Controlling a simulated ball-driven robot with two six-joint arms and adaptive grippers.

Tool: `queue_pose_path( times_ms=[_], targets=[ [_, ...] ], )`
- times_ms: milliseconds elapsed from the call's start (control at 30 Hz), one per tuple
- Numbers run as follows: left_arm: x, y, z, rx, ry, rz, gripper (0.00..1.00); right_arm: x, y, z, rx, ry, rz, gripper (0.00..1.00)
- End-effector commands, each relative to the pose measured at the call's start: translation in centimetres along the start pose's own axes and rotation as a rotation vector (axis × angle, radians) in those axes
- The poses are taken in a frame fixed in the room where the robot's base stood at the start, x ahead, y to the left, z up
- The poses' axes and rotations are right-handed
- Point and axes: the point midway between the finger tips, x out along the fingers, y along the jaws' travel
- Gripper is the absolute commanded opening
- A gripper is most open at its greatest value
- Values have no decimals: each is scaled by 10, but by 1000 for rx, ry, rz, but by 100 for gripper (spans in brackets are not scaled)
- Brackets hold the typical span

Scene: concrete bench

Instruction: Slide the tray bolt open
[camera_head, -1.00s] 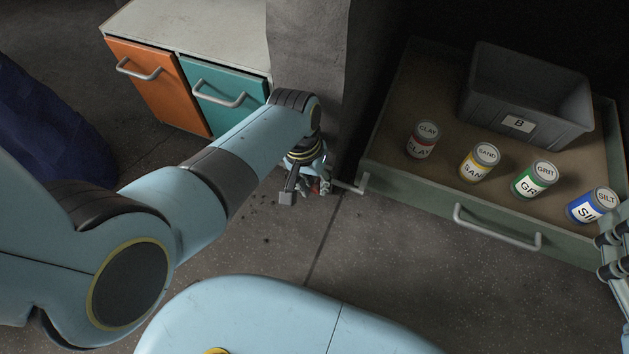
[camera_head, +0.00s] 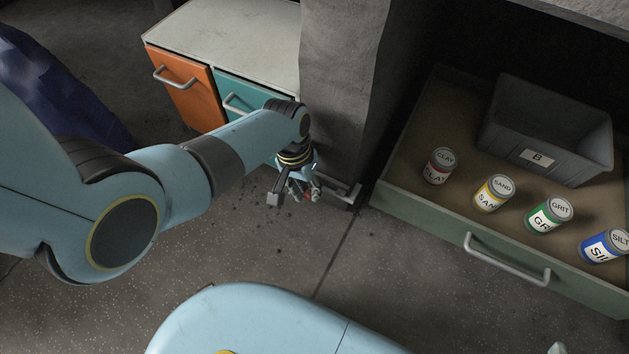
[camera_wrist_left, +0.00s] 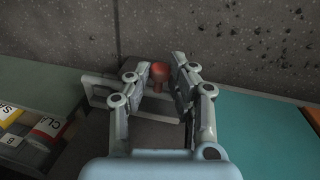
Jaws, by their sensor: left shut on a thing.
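The bolt (camera_head: 341,190) is a grey metal bar with a bent end, in front of the concrete pillar beside the tray. Its bent end is just left of the left front corner of the green tray (camera_head: 420,212), with a small gap. My left gripper (camera_head: 297,194) is shut on the bolt's red knob, at the bar's left end. In the left wrist view, the red knob (camera_wrist_left: 159,72) shows between the two fingertips (camera_wrist_left: 161,80), and the bar (camera_wrist_left: 98,84) reaches left toward the tray. The fingers hide part of the bolt.
The tray holds a grey bin (camera_head: 548,130) marked B and several labelled cans, such as the clay can (camera_head: 439,167). The pillar (camera_head: 342,90) stands behind the bolt. A cabinet with orange (camera_head: 187,95) and teal drawers is left. The floor in front is clear.

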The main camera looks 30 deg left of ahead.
Motion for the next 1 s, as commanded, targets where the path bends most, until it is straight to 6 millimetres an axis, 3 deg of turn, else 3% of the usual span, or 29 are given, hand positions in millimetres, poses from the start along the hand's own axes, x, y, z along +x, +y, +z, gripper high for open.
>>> queue_pose_path(
  times_ms=[200,233,400,767,1000],
  targets=[
    [-1,-9,-1,4,2,-19,0,0,0,0,0,2,0,40],
    [-1,-10,-2,5,2,-20,23,0,0,0,0,2,0,40],
    [-2,-9,-2,4,3,-19,43,0,0,-1,0,3,0,40],
    [-7,-6,-1,3,2,-12,43,0,0,-2,0,7,0,40],
    [-46,-6,-2,4,6,-13,43,0,0,-2,0,6,0,40]
  ],
)
